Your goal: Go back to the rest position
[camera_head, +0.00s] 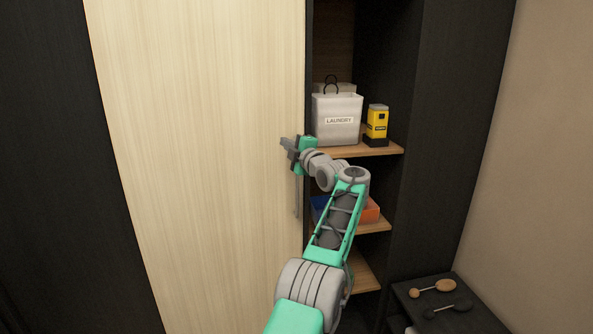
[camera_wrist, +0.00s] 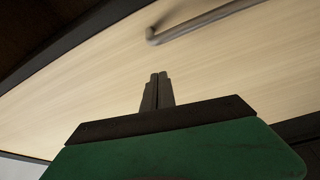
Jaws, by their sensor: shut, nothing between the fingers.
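My gripper (camera_head: 287,146) is at the right edge of the pale wooden door (camera_head: 200,150), pointing left across it in the head view. In the wrist view my gripper (camera_wrist: 158,78) has its two dark fingers pressed together with nothing between them. The door's bar handle (camera_head: 296,198) hangs just below my gripper in the head view. In the wrist view the handle (camera_wrist: 205,20) lies beyond the fingertips, and a gap shows between them. The door covers the left part of the cabinet, and the shelves at its right are open.
A white laundry bin (camera_head: 337,112) and a yellow-black container (camera_head: 376,124) stand on the upper shelf (camera_head: 375,151), close to my wrist. Blue and orange items (camera_head: 371,211) sit lower, partly hidden by my arm. A dark stand (camera_head: 470,318) at lower right holds brushes (camera_head: 433,289).

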